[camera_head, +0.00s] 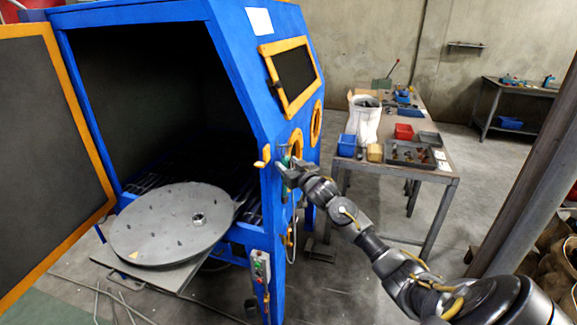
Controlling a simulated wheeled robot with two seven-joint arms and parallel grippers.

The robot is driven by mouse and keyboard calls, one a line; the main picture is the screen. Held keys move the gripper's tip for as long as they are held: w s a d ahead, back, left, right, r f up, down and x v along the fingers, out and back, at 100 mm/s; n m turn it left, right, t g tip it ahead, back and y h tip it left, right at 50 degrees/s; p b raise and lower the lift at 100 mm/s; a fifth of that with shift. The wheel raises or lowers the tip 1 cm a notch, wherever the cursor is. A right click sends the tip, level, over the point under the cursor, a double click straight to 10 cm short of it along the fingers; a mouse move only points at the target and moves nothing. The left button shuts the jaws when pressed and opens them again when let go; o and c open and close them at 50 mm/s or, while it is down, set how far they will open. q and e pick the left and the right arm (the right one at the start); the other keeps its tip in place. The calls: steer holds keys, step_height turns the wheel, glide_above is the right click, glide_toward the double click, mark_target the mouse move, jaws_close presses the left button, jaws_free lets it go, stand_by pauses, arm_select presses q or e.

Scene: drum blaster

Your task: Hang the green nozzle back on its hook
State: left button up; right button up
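My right arm comes in from the lower right. Its gripper (284,170) is at the front side of the blue blasting cabinet (239,60), just below an orange-ringed port. A small green part, which looks like the green nozzle (285,153), shows right at the fingertips. It is too small to tell whether the fingers hold it or only stand beside it. The hook cannot be made out. My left gripper is not in view.
The cabinet's door (50,150) stands open at the left, and a round grey turntable (160,225) sits outside the opening. A control box (260,265) is on the cabinet post. A workbench (440,172) with bins stands behind my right arm.

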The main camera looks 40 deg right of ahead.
steer(key=shift+a+f, duration=0.1)
steer(key=shift+s+a+f, duration=0.1)
steer(key=shift+s+a, duration=0.05)
steer(key=shift+s, duration=0.4)
steer(key=s+b, duration=0.2)
steer(key=s, duration=0.7)
steer(key=shift+s+a+b, duration=0.3)
steer(key=shift+s+a, duration=0.05)
steer(key=shift+a, duration=0.05)
steer(key=shift+r, duration=0.2)
